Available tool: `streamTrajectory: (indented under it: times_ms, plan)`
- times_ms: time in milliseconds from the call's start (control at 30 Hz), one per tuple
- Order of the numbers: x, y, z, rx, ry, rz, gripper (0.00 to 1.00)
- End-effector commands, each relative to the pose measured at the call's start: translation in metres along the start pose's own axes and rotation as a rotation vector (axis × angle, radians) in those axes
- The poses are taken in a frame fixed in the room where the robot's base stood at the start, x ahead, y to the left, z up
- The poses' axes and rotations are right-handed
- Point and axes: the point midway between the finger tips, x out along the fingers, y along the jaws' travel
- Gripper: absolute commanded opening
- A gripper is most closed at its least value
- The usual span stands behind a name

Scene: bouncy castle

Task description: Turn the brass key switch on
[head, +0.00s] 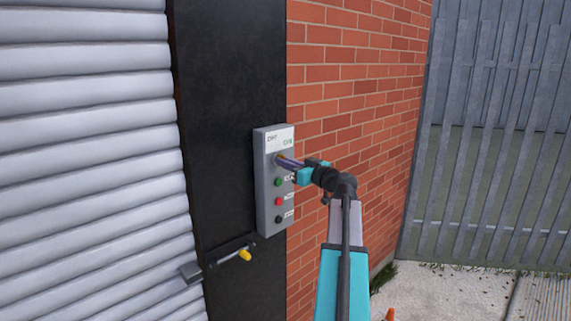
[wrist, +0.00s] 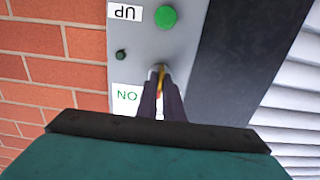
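The brass key switch (wrist: 161,76) sits in the upper part of a grey control box (head: 268,211), beside the green ON label (wrist: 126,97). The ON label also shows at the top of the box in the head view, with an OFF label to its left. My gripper (head: 283,161) reaches the box from the right. In the wrist view its two dark fingers (wrist: 161,92) lie close together on either side of the brass key and appear shut on it. The fingers hide most of the key, so its exact angle is hard to tell.
Below the key are a green button (head: 278,182), a red button (head: 278,202) and a black one (head: 278,219). A small dark lamp (wrist: 121,55) is near the ON label. A yellow-tipped latch (head: 244,255) sits lower left. A brick wall (head: 345,115) is on the right.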

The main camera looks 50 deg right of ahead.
Motion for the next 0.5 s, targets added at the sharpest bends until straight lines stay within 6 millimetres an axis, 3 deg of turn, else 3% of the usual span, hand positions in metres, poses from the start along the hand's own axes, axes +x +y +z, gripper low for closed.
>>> streamTrajectory:
  times_ms: [500]
  plan:
    - [-0.0001, -0.0007, 0.0014, 0.057, 0.000, -0.002, 0.00]
